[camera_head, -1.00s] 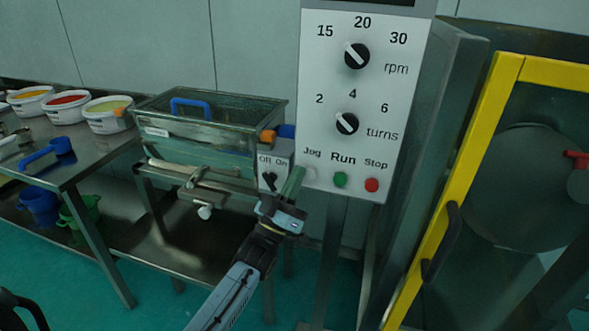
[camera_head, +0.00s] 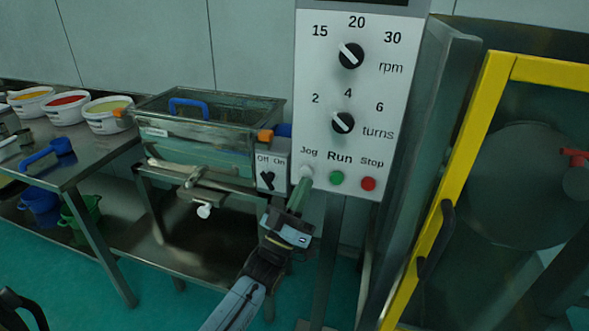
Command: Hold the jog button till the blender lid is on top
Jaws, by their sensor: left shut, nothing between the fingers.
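The white control panel (camera_head: 322,95) stands in the middle with rpm and turns knobs. Its bottom row has a pale Jog button (camera_head: 306,172), a green Run button (camera_head: 337,178) and a red Stop button (camera_head: 368,184). My left gripper (camera_head: 301,192) is shut and empty, its green fingertips at the lower edge of the Jog button; I cannot tell whether they press it. The blender drum (camera_head: 520,185) is at the right behind a yellow-framed guard (camera_head: 460,150). A red handle (camera_head: 574,155) shows on it at the right edge.
The sieve (camera_head: 205,130) with a blue handle stands left of the panel, its Off/On switch box (camera_head: 271,168) close to my left gripper. Several tubs, including a red-filled one (camera_head: 66,108), and a blue scoop (camera_head: 50,152) are on the left table (camera_head: 85,155). The guard has a black handle (camera_head: 437,238).

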